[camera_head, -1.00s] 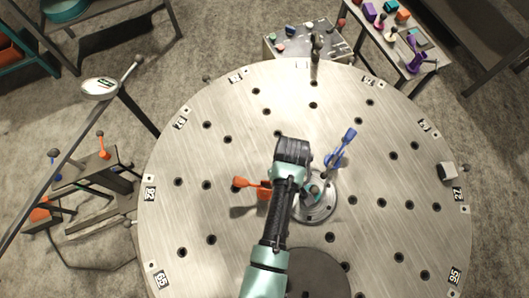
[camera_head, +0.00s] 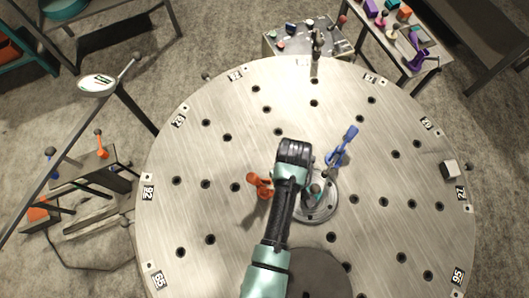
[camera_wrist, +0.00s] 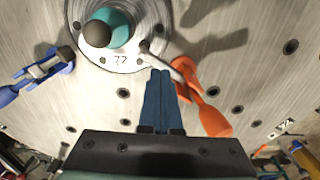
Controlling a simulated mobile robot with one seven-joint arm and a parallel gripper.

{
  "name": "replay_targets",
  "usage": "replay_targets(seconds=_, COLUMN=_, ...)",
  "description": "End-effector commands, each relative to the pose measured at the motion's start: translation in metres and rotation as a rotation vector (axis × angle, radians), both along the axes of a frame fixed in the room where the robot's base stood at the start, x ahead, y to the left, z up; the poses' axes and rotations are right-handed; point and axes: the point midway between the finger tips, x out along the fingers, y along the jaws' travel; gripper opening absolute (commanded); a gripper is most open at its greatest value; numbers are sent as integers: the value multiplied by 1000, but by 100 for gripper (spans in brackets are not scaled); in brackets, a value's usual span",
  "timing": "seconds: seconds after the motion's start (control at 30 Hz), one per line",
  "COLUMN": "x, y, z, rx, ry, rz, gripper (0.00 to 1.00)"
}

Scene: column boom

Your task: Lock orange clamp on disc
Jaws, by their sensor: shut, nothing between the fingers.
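The metal disc (camera_head: 326,211) lies on the round table, with a teal part and dark knob (camera_wrist: 98,34) at its middle in the wrist view. The orange clamp (camera_head: 258,187) stands left of the disc. In the wrist view, the orange clamp (camera_wrist: 190,78) has its grey arm reaching over the disc's rim; I cannot tell if the tip presses on it. Its orange handle (camera_wrist: 215,122) points up towards the camera. My gripper (camera_wrist: 160,74) is shut and empty, just left of the orange clamp. In the head view my wrist hides the fingers.
A blue clamp (camera_head: 343,146) stands at the disc's upper right; it also shows in the wrist view (camera_wrist: 38,76). A dark-topped post (camera_head: 316,48) stands at the table's far edge. A grey block (camera_head: 449,169) sits near the right edge. Most of the perforated tabletop (camera_head: 210,150) is clear.

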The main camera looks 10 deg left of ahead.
Motion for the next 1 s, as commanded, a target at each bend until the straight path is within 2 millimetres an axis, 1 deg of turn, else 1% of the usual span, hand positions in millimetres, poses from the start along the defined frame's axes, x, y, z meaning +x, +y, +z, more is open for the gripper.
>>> replay_targets(seconds=0.17, x=0, y=0, z=7, rx=1, ry=-1, rz=0, gripper=0)
replay_targets(seconds=0.8, x=0, y=0, z=69, rx=0, ry=0, rz=-1, gripper=0)
replay_targets(seconds=0.9, x=0, y=0, z=72, rx=0, ry=0, rz=-1, gripper=0)
replay_targets(seconds=1.0, x=0, y=0, z=71, rx=0, ry=0, rz=-1, gripper=0)
